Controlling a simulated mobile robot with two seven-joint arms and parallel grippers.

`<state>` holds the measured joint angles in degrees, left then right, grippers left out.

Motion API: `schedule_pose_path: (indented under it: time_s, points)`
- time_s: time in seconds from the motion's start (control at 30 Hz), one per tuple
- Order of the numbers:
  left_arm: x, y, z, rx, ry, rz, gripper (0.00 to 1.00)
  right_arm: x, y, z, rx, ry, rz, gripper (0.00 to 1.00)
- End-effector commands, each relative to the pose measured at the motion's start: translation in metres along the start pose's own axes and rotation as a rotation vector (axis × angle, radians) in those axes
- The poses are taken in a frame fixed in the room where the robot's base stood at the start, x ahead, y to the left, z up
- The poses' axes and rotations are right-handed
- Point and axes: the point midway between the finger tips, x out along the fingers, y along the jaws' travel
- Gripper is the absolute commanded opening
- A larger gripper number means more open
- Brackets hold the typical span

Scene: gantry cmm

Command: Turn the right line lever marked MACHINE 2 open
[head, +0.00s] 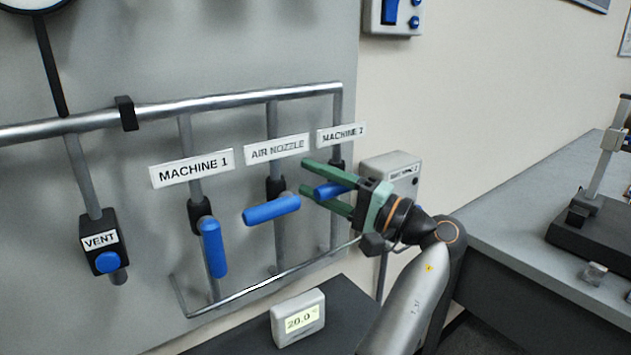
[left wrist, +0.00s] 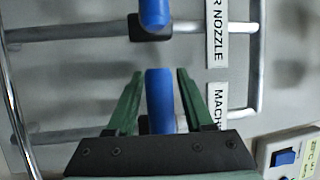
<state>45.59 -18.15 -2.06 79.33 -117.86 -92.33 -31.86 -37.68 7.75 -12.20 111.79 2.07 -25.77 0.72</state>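The MACHINE 2 lever (head: 327,190) has a blue handle that lies across its vertical pipe, below the MACHINE 2 label (head: 341,134). My left gripper (head: 305,177) has its two green fingers on either side of this handle. In the left wrist view the blue handle (left wrist: 160,100) stands between the spread fingers of the gripper (left wrist: 160,75), with a visible gap on each side. The gripper is open. Its fingers and body hide part of the lever and pipe in the head view. My right gripper is not in view.
The AIR NOZZLE lever (head: 271,210) lies crosswise close to the left. The MACHINE 1 lever (head: 213,247) hangs down along its pipe. The VENT valve (head: 99,243) is further left. A grey box (head: 398,168) is just behind my gripper. A display (head: 298,318) stands below.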

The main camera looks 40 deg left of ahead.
Motion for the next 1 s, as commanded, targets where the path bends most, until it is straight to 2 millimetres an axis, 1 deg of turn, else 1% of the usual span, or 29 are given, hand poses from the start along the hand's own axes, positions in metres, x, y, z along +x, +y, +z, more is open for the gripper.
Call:
schedule_pose_path:
  time_s: [0.03, 0.07, 0.43, 1.0]
  points:
    - [0.0000, 0.0000, 0.0000, 0.000, 0.000, 0.000, 0.45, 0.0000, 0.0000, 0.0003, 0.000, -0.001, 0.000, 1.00]
    - [0.0000, 0.0000, 0.0000, 0.000, 0.000, 0.000, 0.42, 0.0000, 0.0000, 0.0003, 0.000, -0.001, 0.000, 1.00]
    - [0.0002, 0.0001, 0.0000, 0.000, 0.000, 0.000, 0.00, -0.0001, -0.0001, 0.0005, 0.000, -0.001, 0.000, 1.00]
    - [0.0003, 0.0001, -0.0001, 0.000, 0.000, 0.000, 0.00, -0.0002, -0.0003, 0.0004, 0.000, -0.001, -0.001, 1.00]
